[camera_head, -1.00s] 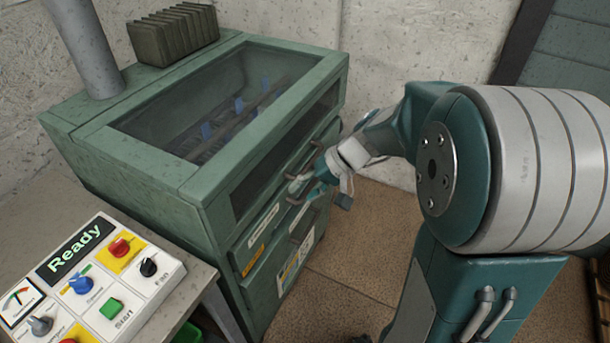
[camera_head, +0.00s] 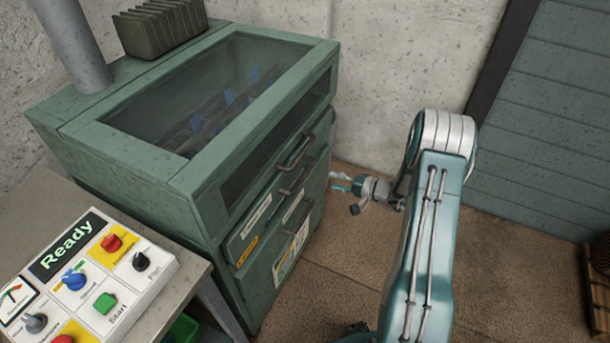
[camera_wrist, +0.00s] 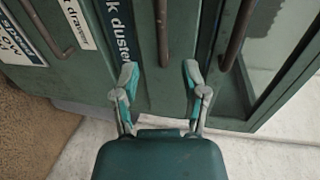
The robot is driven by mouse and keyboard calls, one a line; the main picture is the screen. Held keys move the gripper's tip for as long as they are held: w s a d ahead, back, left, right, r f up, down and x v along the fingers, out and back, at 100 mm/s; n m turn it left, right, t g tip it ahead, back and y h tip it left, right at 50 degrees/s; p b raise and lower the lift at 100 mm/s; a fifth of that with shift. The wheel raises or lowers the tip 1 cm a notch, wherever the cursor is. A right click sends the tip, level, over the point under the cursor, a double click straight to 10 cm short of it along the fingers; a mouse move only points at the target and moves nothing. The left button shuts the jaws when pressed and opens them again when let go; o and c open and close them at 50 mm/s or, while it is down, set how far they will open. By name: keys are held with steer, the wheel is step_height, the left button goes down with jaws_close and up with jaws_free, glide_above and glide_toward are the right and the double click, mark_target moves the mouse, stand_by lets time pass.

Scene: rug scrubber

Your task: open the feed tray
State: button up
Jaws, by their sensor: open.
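The green machine (camera_head: 140,150) has closed panels on its front with several dark bar handles. An upper handle (camera_head: 297,152) sits just below the window, a middle handle (camera_head: 296,180) below it and a lower handle (camera_head: 302,216) further down. No label reading "feed tray" is legible, so I cannot tell which panel it is. My gripper (camera_head: 336,181) is open and empty, to the right of the front and apart from it. In the wrist view, my gripper (camera_wrist: 160,70) has its fingers spread either side of the middle handle (camera_wrist: 162,40), with the handle beyond the tips.
A control panel (camera_head: 85,275) reading "Ready" stands on a table at the left front. A concrete wall (camera_head: 400,60) is behind, with a slatted grey-green panel (camera_head: 560,130) at right. The brown floor (camera_head: 345,250) before the machine is clear. A wooden item (camera_head: 597,290) sits far right.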

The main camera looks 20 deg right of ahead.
mark_target(305, 173)
steer(key=x, duration=1)
steer(key=shift+w+a, duration=0.25)
steer(key=shift+a, duration=0.1)
jaws_close()
